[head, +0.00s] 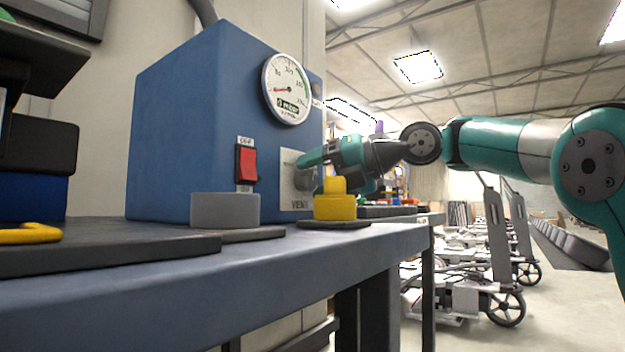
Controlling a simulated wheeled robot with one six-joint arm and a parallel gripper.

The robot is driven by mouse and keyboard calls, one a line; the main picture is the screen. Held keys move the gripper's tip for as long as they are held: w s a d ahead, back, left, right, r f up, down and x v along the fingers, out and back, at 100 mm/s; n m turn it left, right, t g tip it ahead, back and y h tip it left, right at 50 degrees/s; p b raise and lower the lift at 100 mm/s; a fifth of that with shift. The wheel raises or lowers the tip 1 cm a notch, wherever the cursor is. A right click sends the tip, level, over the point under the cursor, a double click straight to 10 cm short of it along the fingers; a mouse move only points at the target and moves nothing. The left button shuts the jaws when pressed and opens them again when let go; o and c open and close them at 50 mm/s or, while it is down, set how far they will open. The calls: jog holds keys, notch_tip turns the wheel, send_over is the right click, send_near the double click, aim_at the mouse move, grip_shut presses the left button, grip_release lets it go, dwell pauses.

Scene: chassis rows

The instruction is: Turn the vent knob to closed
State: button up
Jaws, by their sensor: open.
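The vent knob (303,179) is a grey round knob on a pale plate marked VENT (297,205), low on the right of the front of a blue box (190,130). My gripper (305,165) reaches in from the right, with its fingertips at the knob. The jaws are open and overlap the knob in this view. I cannot tell whether they touch it. The fingers hide part of the knob, and its pointer and the plate's end marks cannot be read.
A red switch (246,164) and a round gauge (287,89) are on the same box. A grey cylinder (225,208) and a yellow stepped piece (335,203) stand on the bench (200,270) in front. Wheeled chassis (460,275) stand on the floor at right.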

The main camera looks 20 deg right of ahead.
jog(key=shift+a, duration=0.1)
jog(key=c, duration=0.9)
jog(key=shift+w+d+f+m+y+b, duration=0.1)
jog(key=shift+m+y+b, duration=0.4)
jog(key=shift+m, duration=0.65)
jog(key=shift+d+f+m+y+b, duration=0.1)
jog(key=shift+m+y+b, duration=0.15)
jog(key=shift+m+y, duration=0.7)
jog(key=shift+m+h, duration=0.25)
jog(key=shift+m, duration=0.05)
jog(key=o, duration=0.9)
